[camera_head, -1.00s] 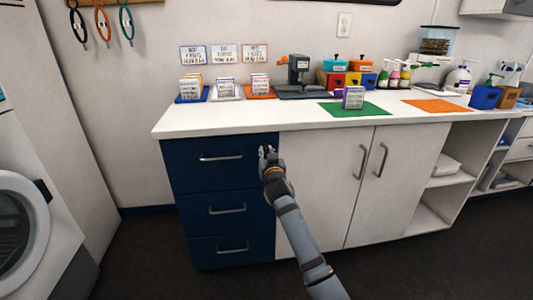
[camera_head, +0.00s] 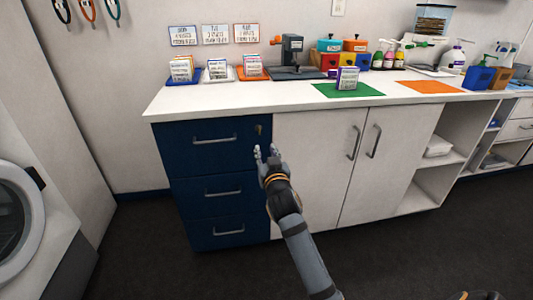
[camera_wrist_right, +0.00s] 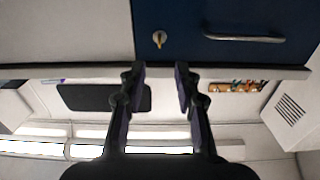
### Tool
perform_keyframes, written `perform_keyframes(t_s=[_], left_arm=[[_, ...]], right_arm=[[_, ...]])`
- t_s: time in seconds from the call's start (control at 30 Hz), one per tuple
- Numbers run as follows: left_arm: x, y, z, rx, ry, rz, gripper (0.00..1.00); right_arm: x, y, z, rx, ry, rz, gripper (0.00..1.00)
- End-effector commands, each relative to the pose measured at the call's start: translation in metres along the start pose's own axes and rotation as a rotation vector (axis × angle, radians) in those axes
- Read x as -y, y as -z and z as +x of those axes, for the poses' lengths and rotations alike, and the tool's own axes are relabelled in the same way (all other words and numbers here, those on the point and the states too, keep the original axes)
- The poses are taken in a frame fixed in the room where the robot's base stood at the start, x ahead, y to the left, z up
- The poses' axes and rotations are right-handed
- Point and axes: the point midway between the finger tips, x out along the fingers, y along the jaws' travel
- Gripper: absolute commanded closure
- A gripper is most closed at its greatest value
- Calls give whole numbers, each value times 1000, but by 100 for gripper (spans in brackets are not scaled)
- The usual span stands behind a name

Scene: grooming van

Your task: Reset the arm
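My right gripper (camera_head: 267,153) is in front of the blue drawer cabinet (camera_head: 185,160), near its upper right edge. In the right wrist view its two dark fingers (camera_wrist_right: 161,78) stand apart with nothing between them, so it is open and empty. A small brass key or lock (camera_head: 259,129) sits at the upper right corner of the top drawer. It also shows in the right wrist view (camera_wrist_right: 159,39), clear of the fingers. The top drawer's handle (camera_head: 214,140) is in view and the drawers look shut.
The white counter (camera_head: 300,103) runs above, holding card stacks, coloured bins (camera_head: 341,60), bottles, a green mat (camera_head: 325,90) and an orange mat (camera_head: 433,87). White cupboard doors (camera_head: 310,150) stand right of the drawers. A washer (camera_head: 35,215) is at left. Dark floor is clear in front.

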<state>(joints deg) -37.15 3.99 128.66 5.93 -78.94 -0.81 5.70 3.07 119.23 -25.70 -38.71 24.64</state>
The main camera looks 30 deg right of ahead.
Motion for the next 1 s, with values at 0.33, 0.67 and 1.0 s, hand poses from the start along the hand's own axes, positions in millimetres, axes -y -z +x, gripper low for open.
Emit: perform_keyframes(t_s=[0.33, 0.67, 1.0], left_arm=[[0, 0, 0, 0, 0, 0, 47], [0, 0, 0, 0, 0, 0, 47], [0, 0, 0, 0, 0, 0, 47]], right_arm=[[0, 0, -6, 0, -1, 0, 68], [-2, -27, -13, 72, 1, -10, 68], [-18, -252, -154, 779, 99, -129, 68]])
